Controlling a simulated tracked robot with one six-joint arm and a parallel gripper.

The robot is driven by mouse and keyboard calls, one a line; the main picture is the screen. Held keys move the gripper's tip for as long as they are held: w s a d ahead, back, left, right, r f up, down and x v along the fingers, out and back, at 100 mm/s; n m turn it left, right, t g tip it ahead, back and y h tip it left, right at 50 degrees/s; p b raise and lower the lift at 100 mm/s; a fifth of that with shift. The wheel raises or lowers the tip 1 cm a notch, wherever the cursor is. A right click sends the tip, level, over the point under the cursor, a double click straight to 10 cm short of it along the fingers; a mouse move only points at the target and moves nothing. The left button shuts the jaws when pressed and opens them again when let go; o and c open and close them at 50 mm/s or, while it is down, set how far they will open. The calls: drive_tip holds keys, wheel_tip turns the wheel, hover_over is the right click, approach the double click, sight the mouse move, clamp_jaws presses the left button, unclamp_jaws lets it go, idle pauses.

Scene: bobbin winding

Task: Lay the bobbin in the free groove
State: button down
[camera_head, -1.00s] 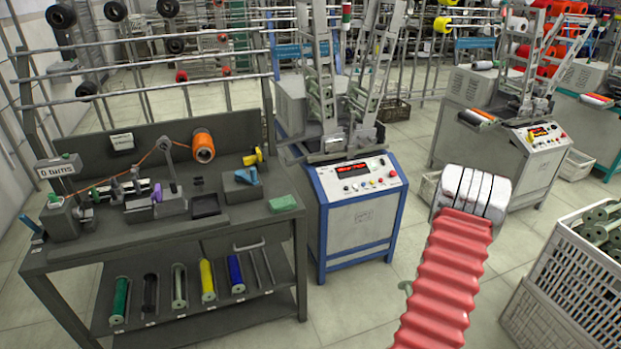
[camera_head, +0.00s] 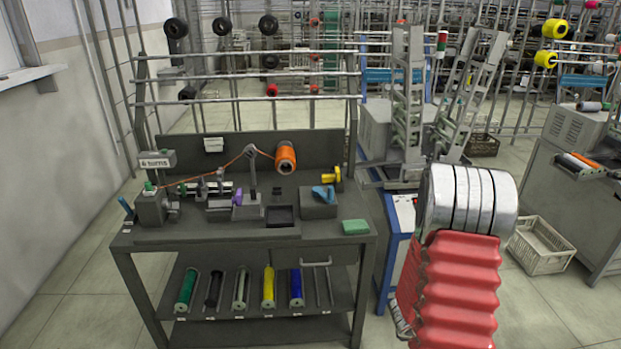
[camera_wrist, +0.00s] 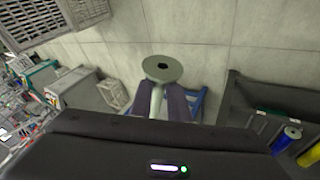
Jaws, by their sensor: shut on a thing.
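My gripper (camera_wrist: 158,100) is shut on a pale grey-green bobbin (camera_wrist: 162,68) in the wrist view. The round flange with its dark centre hole faces the camera, and the shaft runs down between the dark fingers. The head view does not show my gripper clearly; it is hidden behind my red-sleeved arm. On the bench's lower shelf, green (camera_head: 186,290), black (camera_head: 213,289), pale (camera_head: 240,289), yellow (camera_head: 268,287) and blue (camera_head: 296,287) bobbins lie side by side. The free groove (camera_head: 324,287) with two thin rails lies right of the blue one.
The dark bench (camera_head: 240,245) carries a winder, an orange spool (camera_head: 286,158) and a green block (camera_head: 355,227) on top. Its top overhangs the shelf. A blue-framed machine (camera_head: 395,240) stands to its right. A white crate (camera_head: 540,246) stands on the floor further right.

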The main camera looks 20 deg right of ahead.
drive_tip(key=w+a+r+n+t, duration=0.1)
drive_tip(key=w+a+r, duration=0.5)
drive_tip(key=a, duration=0.6)
drive_tip(key=w+a+r+n+t, duration=0.1)
drive_tip(key=w+a+r+n, duration=0.1)
drive_tip(key=w+a+r, duration=0.5)
drive_tip(key=w+a+r+n+y, duration=0.1)
drive_tip(key=w+a+r, duration=0.5)
drive_tip(key=a, duration=1.2)
drive_tip(key=shift+w+a+r+n+t, duration=0.15)
drive_tip(key=shift+w+n+t, duration=0.25)
drive_tip(key=shift+w+n, duration=0.55)
drive_tip(key=shift+w+m, duration=0.25)
